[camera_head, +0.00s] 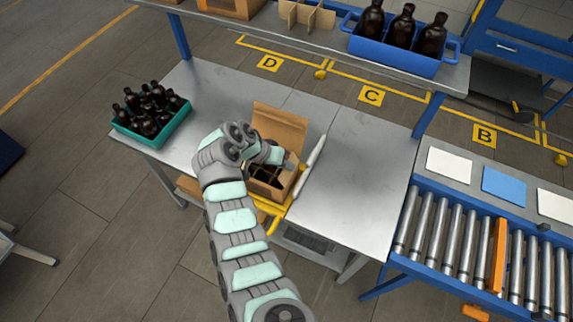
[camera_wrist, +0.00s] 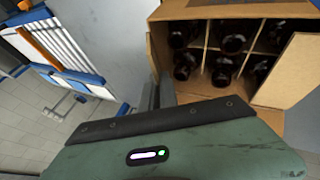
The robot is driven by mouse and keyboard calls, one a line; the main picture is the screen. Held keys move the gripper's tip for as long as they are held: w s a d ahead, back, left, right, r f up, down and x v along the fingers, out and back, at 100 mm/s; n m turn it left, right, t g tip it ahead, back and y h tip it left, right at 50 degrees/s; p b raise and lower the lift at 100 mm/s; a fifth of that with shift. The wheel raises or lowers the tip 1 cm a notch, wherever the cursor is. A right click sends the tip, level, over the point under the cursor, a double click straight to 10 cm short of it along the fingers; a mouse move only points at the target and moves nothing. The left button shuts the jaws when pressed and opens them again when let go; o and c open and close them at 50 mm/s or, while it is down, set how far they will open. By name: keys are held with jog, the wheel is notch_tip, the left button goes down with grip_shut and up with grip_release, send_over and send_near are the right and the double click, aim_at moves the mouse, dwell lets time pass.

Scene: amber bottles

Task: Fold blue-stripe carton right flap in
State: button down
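The open cardboard carton (camera_head: 268,188) stands near the front edge of the grey table, with a divider and dark bottles inside. Its back flap (camera_head: 280,126) stands up. The wrist view shows the carton (camera_wrist: 158,48) from above, with several bottles in the divider cells and a flap (camera_wrist: 292,72) angled outward at the picture's right. A dark blue patch shows at its top right corner. My gripper (camera_head: 272,156) is over the carton's rear left part, near the base of the back flap. Its fingertips are not clear, and contact cannot be told.
A teal crate (camera_head: 152,142) of bottles stands at the left. A shelf with a blue crate (camera_head: 395,58) is behind. The table's right part (camera_head: 360,190) is clear, beside a roller conveyor (camera_head: 470,245).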

jog(key=shift+f, duration=0.1)
dwell(0.3)
jog(key=b, duration=0.2)
jog(key=shift+w+a+f+h+b, duration=0.15)
jog(key=shift+a+f+h+b, duration=0.15)
jog(key=shift+f, duration=0.1)
jog(key=b, duration=0.2)
jog(key=h+b, duration=0.1)
jog(key=b, duration=0.1)
jog(key=shift+w+a+f+n+g, duration=0.15)
jog(key=shift+n+g, duration=0.15)
jog(key=b, duration=0.2)
jog(key=h+b, duration=0.1)
jog(key=b, duration=0.1)
jog(key=shift+a+f, duration=0.15)
jog(key=shift+f, duration=0.15)
jog(key=h+b, duration=0.1)
jog(key=b, duration=0.5)
jog(key=shift+w+a+f+g, duration=0.1)
jog(key=shift+w+f+g, duration=0.05)
jog(key=shift+g, duration=0.15)
jog(key=h+b, duration=0.1)
jog(key=b, duration=0.5)
jog(key=shift+a+f+n, duration=0.1)
jog(key=shift+n, duration=0.2)
jog(key=b, duration=0.2)
jog(key=shift+r+g+b, duration=0.25)
jog(key=shift+g+b, duration=0.05)
jog(key=shift+r, duration=0.1)
